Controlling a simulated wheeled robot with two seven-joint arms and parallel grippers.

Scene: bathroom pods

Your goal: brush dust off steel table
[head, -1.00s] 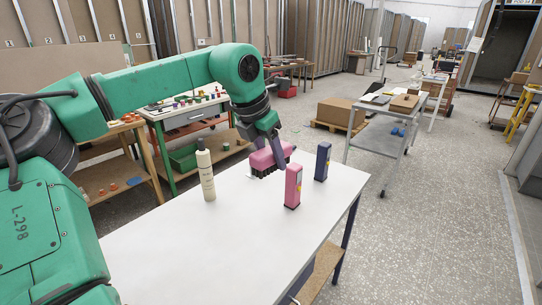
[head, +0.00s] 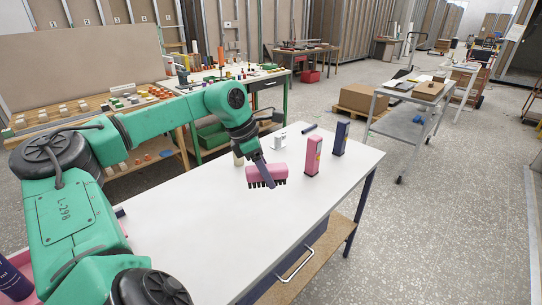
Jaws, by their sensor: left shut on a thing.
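My left gripper (head: 265,172) is shut on a pink brush (head: 281,172) with dark bristles pointing down. The brush is over the middle of the pale steel table (head: 200,225); I cannot tell whether the bristles touch the top. A pink box (head: 313,156) and a dark blue box (head: 341,138) stand upright to the right of the brush. A cream bottle (head: 238,159) is mostly hidden behind the gripper. I cannot make out dust on the table. My right gripper is not in view.
A dark cylinder (head: 309,128) lies near the table's far edge, with a small white object (head: 279,141) closer in. A grey trolley (head: 405,128) stands right of the table. A green-legged workbench (head: 270,88) is behind. The table's near part is clear.

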